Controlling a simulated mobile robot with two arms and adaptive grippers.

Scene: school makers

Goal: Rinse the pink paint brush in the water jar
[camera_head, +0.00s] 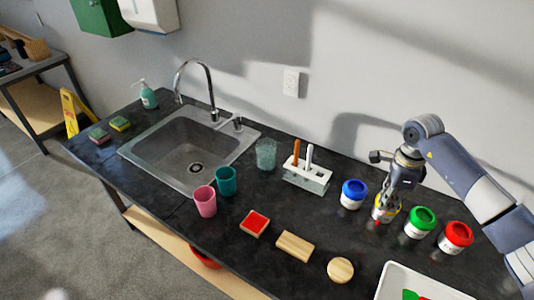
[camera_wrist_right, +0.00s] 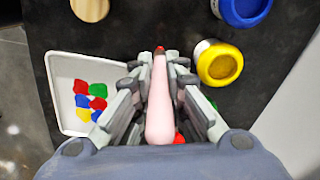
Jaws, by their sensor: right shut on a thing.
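My right gripper (camera_head: 388,196) is shut on the pink paint brush (camera_wrist_right: 162,105). In the right wrist view, the brush's pink handle lies between the fingers and its red tip (camera_wrist_right: 160,49) points away from the wrist. In the head view, the gripper is low in front of the yellow paint pot and hides part of it; the red tip (camera_head: 377,222) shows just below the fingers. The clear water jar (camera_head: 265,153) stands to the left, between the sink and the brush rack. My left gripper is not in view.
The white brush rack (camera_head: 308,177) holds other brushes. Blue (camera_head: 353,194), yellow (camera_wrist_right: 219,65), green (camera_head: 420,222) and red (camera_head: 455,237) pots form a row. Two cups (camera_head: 205,201) (camera_head: 226,181) stand by the sink (camera_head: 190,142). Wooden pieces (camera_head: 295,246) and a palette tray (camera_wrist_right: 61,118) lie in front.

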